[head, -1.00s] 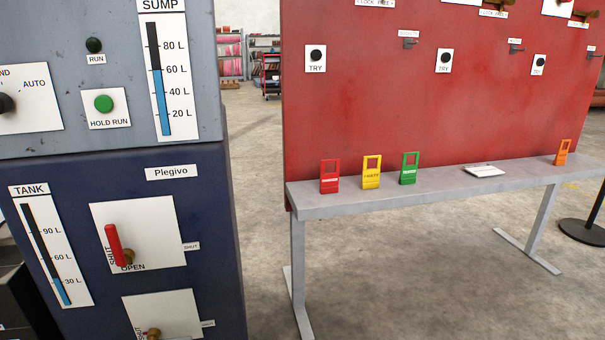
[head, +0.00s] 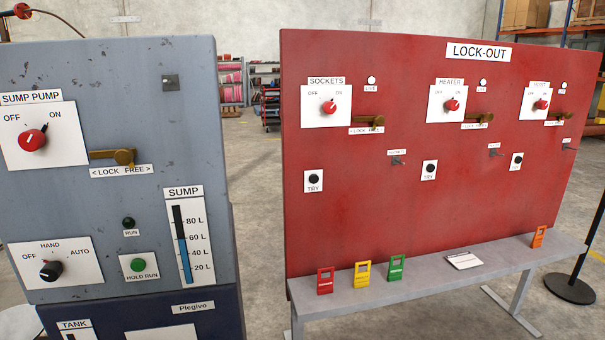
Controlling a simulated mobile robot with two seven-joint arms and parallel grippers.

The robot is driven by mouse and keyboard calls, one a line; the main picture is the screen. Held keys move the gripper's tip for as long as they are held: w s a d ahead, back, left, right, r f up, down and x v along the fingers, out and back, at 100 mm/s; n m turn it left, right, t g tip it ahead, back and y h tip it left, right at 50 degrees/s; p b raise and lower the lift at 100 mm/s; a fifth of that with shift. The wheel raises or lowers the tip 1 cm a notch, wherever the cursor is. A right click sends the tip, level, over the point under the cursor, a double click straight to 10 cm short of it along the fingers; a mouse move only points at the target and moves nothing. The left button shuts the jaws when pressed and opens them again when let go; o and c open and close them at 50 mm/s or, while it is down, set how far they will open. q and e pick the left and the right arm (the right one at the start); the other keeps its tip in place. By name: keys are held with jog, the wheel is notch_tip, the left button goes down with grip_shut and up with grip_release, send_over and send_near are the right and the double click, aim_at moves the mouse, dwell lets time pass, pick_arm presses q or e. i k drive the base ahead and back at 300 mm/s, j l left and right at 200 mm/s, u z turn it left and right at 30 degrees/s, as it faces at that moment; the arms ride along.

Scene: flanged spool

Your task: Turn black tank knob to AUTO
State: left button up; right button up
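The black knob (head: 50,270) is on a white plate (head: 80,284) at the lower left of the grey-blue cabinet front in the head view. The plate is marked OFF at left, HAND at top and AUTO at right. The knob is small here, and I cannot tell surely which mark it points to. The TANK label (head: 75,324) and the top of its gauge show at the bottom edge, on the dark blue lower panel. Neither of my grippers is in view.
Above the knob are a red SUMP PUMP knob (head: 33,139) and a brass lever (head: 112,156). A green HOLD RUN button (head: 138,265) and SUMP gauge (head: 186,243) are to its right. A red LOCK-OUT board (head: 400,200) and grey bench (head: 420,282) stand further right.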

aim_at(52, 271)
jog(key=u, duration=1.45)
